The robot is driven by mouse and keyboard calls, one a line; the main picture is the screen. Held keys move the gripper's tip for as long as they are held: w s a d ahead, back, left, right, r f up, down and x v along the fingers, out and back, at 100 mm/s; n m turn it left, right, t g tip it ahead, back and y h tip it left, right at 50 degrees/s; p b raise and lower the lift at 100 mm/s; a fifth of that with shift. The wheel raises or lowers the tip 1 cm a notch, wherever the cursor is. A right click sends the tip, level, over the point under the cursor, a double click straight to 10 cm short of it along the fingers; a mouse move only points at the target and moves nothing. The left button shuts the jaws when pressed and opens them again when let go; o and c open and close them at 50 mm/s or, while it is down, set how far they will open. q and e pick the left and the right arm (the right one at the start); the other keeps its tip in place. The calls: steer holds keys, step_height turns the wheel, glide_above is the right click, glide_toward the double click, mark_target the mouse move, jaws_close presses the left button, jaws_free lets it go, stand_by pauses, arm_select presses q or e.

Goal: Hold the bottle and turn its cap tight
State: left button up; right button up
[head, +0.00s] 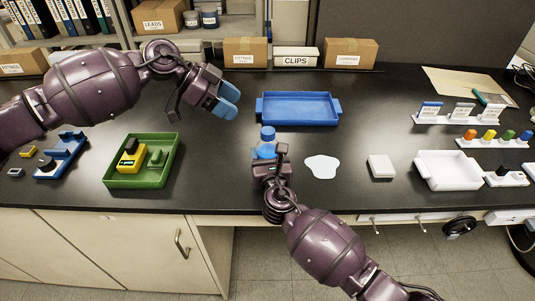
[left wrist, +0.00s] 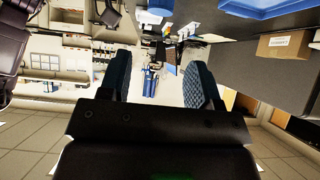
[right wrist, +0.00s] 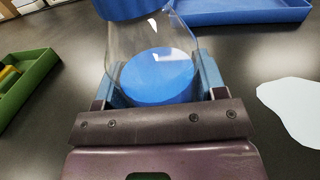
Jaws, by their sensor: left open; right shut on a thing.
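The clear bottle (right wrist: 185,25) stands on the dark bench, with a blue cap (head: 267,132) on its top and blue showing inside its lower part. The cap also shows at the top edge of the right wrist view (right wrist: 135,8). How tightly it sits cannot be told. My right gripper (head: 266,158) is shut on the bottle's body from the front, one finger on each side. My left gripper (head: 226,100) is open and empty, up and to the left of the bottle, apart from the cap. In the left wrist view its fingers (left wrist: 158,80) have nothing between them.
A blue tray (head: 298,121) lies behind the bottle. A green tray (head: 112,180) with yellow and green items is to the left. A white patch (head: 322,177) and a white block (head: 381,175) lie to the right, with a white tray (head: 452,185) beyond.

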arm_select(q)
step_height(320, 180, up, 5)
steer(key=m, duration=0.2)
glide_above(268, 130)
steer(key=a, duration=0.3)
steer(key=s+d+r+m+y, duration=0.1)
steer(key=d+m+y, duration=0.25)
steer(key=d, duration=0.35)
steer(key=shift+w+a+f+m+y, duration=0.15)
steer(key=shift+a+f+y, duration=0.75)
steer(key=shift+f, duration=1.3)
steer(key=shift+w+a+f+y, duration=0.15)
steer(key=shift+a+f+y, duration=0.3)
steer(key=shift+f+y, duration=1.35)
steer(key=shift+w+a+f+m+y, duration=0.15)
steer(key=shift+a+f+y, duration=0.55)
steer(key=shift+f, duration=1.9)
